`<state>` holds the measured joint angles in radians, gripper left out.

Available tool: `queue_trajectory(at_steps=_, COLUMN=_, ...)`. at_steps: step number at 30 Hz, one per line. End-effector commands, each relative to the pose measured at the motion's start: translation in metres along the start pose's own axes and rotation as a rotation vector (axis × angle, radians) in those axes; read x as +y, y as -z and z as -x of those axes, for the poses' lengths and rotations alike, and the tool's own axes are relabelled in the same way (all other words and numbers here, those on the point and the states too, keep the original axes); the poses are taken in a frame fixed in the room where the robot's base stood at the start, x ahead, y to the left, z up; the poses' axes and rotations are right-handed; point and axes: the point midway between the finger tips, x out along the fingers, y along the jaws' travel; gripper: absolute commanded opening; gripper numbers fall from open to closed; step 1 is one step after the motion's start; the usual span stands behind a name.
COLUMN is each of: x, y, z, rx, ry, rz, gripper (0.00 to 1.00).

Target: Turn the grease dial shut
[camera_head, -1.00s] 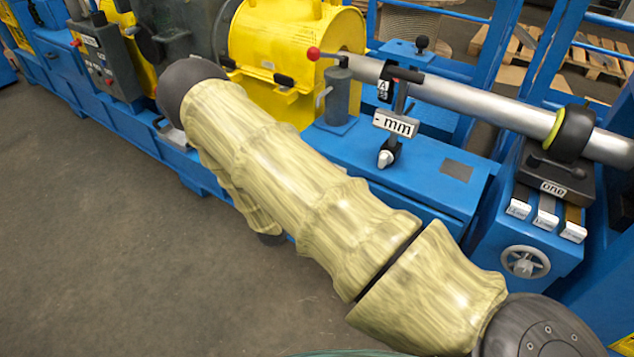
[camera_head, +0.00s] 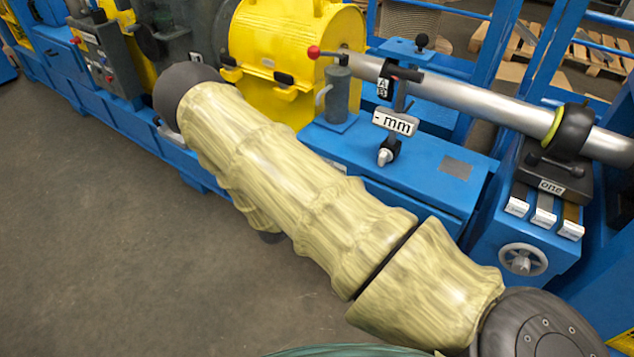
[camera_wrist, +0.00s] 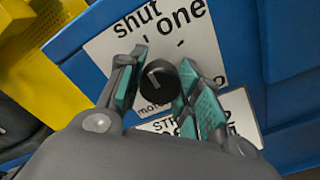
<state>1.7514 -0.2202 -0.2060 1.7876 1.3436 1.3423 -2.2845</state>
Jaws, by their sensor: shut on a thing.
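The grease dial (camera_wrist: 157,90) is a round black knob with a pale pointer line, on a white label plate (camera_wrist: 112,48) in the wrist view. The plate reads "shut" and "one", each with a tick mark; lower print is partly covered. The pointer slants toward the upper left, roughly to the "shut" side; I cannot tell whether it meets that tick exactly. My gripper (camera_wrist: 160,78) has its teal-padded fingers on both sides of the knob and is shut on it. In the head view the dial and gripper do not show.
The plate sits on a blue panel (camera_wrist: 238,50), with a yellow part (camera_wrist: 40,60) at left. Open floor lies at lower left.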

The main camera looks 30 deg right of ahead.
Motion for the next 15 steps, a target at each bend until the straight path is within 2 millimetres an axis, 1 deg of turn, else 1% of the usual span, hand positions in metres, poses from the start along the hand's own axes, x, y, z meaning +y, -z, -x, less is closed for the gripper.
queue_trajectory(at_steps=5, x=-0.0018, y=0.0006, z=0.0009, rx=0.002, ry=0.002, rz=0.002, gripper=0.10)
queue_trajectory(at_steps=6, x=-0.0018, y=0.0006, z=0.0009, rx=0.002, ry=0.002, rz=0.002, gripper=0.38)
queue_trajectory(at_steps=8, x=-0.0016, y=0.0006, z=0.0008, rx=0.001, ry=0.002, rz=0.001, gripper=0.48)
queue_trajectory(at_steps=9, x=-0.0015, y=0.0005, z=0.0007, rx=0.001, ry=0.002, rz=0.001, gripper=0.56)
queue_trajectory(at_steps=15, x=-0.0007, y=0.0002, z=0.0004, rx=0.001, ry=0.001, rz=0.000, gripper=0.56)
